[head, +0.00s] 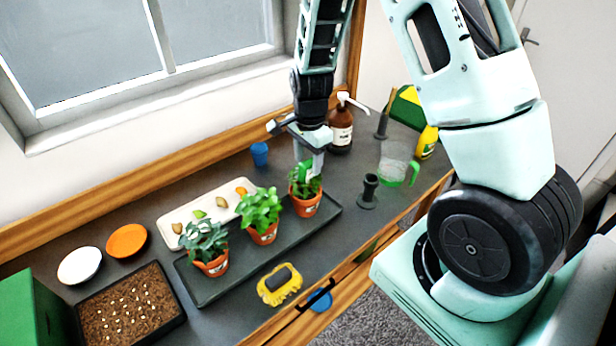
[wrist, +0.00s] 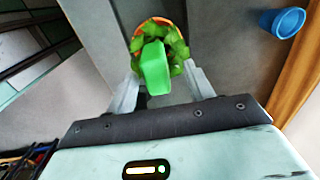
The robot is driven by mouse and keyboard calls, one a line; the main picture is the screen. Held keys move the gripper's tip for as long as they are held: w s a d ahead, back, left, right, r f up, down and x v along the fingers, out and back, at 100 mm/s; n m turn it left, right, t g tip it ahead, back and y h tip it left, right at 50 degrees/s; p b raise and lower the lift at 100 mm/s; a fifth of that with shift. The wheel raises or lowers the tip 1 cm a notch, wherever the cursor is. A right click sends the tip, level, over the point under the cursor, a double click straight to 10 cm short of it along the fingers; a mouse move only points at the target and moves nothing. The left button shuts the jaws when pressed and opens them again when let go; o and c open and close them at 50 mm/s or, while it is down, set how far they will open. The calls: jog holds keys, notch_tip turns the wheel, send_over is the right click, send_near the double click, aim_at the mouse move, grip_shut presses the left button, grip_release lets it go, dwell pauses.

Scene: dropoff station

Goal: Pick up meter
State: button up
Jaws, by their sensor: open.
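The meter looks to be the green block-shaped thing (head: 304,171) at the rightmost potted plant (head: 305,199); most of it is hidden by my gripper in the head view. In the wrist view the green meter (wrist: 155,68) rises toward the camera over the leaves of the plant (wrist: 178,42). My gripper (head: 309,163) is above this plant, pointing down. In the wrist view my gripper (wrist: 162,80) is open, one finger on each side of the meter, with gaps visible. I cannot tell how deep the meter sits in the pot.
Two more potted plants (head: 261,213) (head: 207,246) share the dark tray (head: 210,295). A blue cup (head: 260,154) stands behind; it also shows in the wrist view (wrist: 284,22). A brown pump bottle (head: 341,132), a dark stand (head: 369,190) and a clear jug (head: 395,162) stand to the right.

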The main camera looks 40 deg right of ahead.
aim_at(309, 172)
jog(key=f, duration=0.1)
jog(key=f+p, duration=0.1)
jog(key=f, duration=0.1)
jog(key=shift+s+f, duration=0.15)
jog(key=shift+s, duration=0.1)
jog(key=shift+w+f+p, duration=0.1)
jog(key=shift+f+p, duration=0.25)
jog(key=shift+f, duration=0.3)
grip_shut()
notch_tip(309, 172, up, 10)
jog(key=shift+f+b, duration=0.15)
jog(key=shift+b, duration=1)
notch_tip(309, 172, up, 7)
jog(key=p, duration=0.6)
